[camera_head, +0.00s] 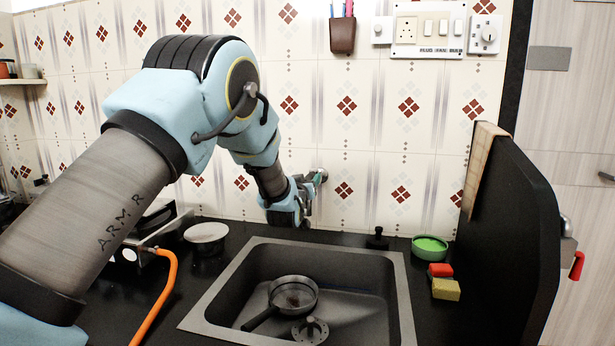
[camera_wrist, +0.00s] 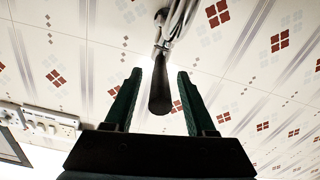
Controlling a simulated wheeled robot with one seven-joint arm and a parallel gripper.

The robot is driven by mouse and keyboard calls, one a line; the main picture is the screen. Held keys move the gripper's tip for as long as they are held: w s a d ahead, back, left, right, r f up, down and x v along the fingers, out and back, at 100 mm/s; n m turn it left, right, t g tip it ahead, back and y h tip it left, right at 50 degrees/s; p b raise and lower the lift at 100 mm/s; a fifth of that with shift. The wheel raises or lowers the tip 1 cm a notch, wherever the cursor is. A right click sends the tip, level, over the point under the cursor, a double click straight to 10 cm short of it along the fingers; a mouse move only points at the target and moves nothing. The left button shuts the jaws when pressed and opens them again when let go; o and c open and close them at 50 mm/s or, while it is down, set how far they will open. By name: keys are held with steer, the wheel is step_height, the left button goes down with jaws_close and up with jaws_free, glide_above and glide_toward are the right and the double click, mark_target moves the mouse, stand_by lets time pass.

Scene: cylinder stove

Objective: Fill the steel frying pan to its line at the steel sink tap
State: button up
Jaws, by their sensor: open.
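The steel frying pan (camera_head: 294,295) sits on the floor of the steel sink (camera_head: 397,290), its dark handle pointing to the lower left. A brownish patch shows in it; I cannot make out a fill line or any water. My gripper (camera_head: 311,186) is up at the tiled wall behind the sink, over the tap, which it mostly hides in the head view. In the wrist view my gripper (camera_wrist: 156,92) is open, its two green fingers on either side of the tap's dark lever (camera_wrist: 160,88). Gaps show on both sides. The silver tap body (camera_wrist: 178,25) lies beyond the lever.
A drain fitting (camera_head: 310,330) lies near the pan. Right of the sink are a green bowl (camera_head: 430,247), a red and yellow sponge (camera_head: 445,287) and a black partition (camera_head: 515,230). A stove with an orange hose (camera_head: 160,300) and a pale round dish (camera_head: 206,233) are left.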

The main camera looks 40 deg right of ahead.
steer(key=shift+w+d, duration=0.15)
steer(key=shift+d, duration=0.05)
jaws_close()
stand_by(0.4)
stand_by(1.0)
